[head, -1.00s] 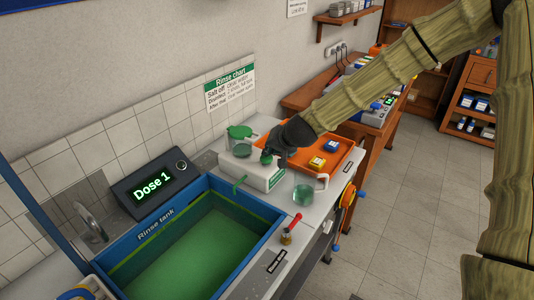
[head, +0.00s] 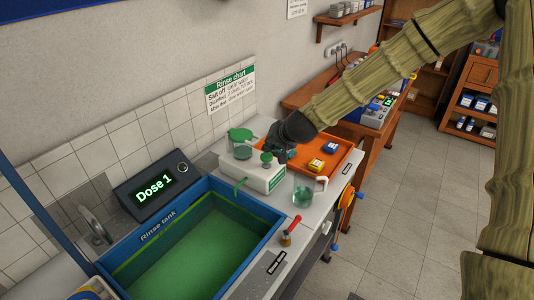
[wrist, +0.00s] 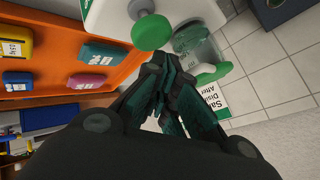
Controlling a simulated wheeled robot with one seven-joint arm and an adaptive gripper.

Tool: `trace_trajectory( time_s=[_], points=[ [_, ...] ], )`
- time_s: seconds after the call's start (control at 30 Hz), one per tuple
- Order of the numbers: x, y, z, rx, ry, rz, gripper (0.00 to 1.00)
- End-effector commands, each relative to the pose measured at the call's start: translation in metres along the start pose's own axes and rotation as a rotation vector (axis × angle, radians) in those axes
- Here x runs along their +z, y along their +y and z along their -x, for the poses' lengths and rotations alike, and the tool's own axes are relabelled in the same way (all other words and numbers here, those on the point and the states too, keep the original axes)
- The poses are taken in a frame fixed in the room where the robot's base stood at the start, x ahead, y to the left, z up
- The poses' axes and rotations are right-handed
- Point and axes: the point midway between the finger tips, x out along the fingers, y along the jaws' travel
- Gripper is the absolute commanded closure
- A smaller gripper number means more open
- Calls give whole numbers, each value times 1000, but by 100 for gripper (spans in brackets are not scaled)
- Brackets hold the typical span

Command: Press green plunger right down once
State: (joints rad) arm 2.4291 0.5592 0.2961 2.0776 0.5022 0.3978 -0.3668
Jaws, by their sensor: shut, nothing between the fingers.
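The green plunger (head: 267,157) has a round knob and stands up from the white dispenser box (head: 252,173) at the back of the bench. Its knob (wrist: 151,31) also shows in the wrist view, just beyond my fingertips. My gripper (head: 281,154) is shut and empty, beside the plunger on its right, and appears apart from it. In the wrist view my gripper (wrist: 153,76) points toward the dispenser's edge. The dark display (head: 152,187) reads "Dose 1".
An orange tray (head: 339,168) with yellow and blue boxes lies right of the dispenser. A glass jar of green liquid (head: 303,195) stands in front. The blue-rimmed rinse tank (head: 225,201) fills the left. A red-handled tool (head: 290,232) stands near the bench edge.

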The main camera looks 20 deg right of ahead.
Motion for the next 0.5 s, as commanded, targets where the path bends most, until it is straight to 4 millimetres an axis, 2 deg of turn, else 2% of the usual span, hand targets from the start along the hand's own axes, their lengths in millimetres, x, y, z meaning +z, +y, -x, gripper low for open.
trace_trajectory(
  time_s=[0.5],
  points=[
    [-5, -6, 7, -1, 0, 1, 100]
  ],
)
